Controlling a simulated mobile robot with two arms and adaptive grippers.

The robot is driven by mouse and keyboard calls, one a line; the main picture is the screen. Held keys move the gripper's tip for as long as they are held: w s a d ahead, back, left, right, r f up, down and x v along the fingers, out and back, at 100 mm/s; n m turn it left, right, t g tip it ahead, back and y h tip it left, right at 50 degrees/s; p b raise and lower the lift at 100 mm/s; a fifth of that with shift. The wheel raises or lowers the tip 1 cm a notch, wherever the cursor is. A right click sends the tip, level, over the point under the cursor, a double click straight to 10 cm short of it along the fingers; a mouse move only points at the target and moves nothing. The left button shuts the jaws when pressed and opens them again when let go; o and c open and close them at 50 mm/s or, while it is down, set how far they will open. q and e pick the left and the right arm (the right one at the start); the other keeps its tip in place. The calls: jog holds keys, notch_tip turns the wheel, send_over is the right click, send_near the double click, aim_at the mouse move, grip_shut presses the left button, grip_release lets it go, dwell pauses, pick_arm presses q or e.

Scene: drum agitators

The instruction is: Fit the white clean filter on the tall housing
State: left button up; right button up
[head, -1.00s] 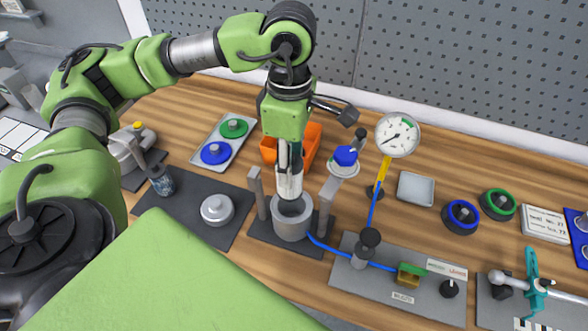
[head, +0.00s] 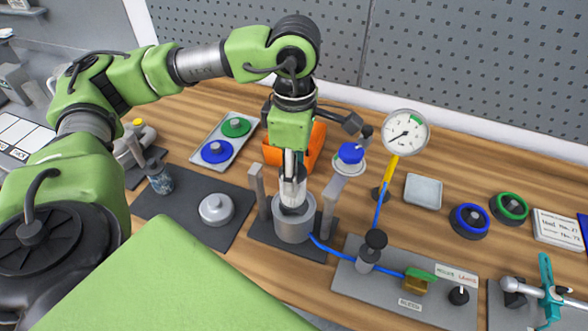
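The tall housing (head: 293,228) is a grey metal cylinder standing upright between two grey posts on a dark plate. My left gripper (head: 293,176) points straight down above it, shut on the white filter (head: 293,192). The filter is upright, with its lower end at the housing's open mouth. I cannot tell how far it reaches inside, since the rim and fingers hide part of it. My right gripper is out of view.
An orange bin (head: 314,150) stands close behind the gripper. A blue-capped part (head: 350,153) and a pressure gauge (head: 405,133) stand to the right. A blue hose (head: 325,249) leaves the housing toward a valve plate (head: 352,287). A round metal lid (head: 216,208) lies left.

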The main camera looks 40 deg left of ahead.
pick_arm(q)
jog(key=shift+d+b, duration=0.15)
jog(key=shift+b, duration=0.15)
dwell(0.9)
jog(key=shift+f, duration=0.1)
jog(key=shift+f+b, duration=2.5)
jog(key=shift+b, duration=0.2)
jog(key=shift+f, duration=0.1)
jog(key=shift+f+b, duration=1.2)
jog(key=shift+b, duration=0.15)
jog(key=shift+f, duration=0.15)
jog(key=shift+f+b, duration=0.2)
jog(key=shift+b, duration=0.25)
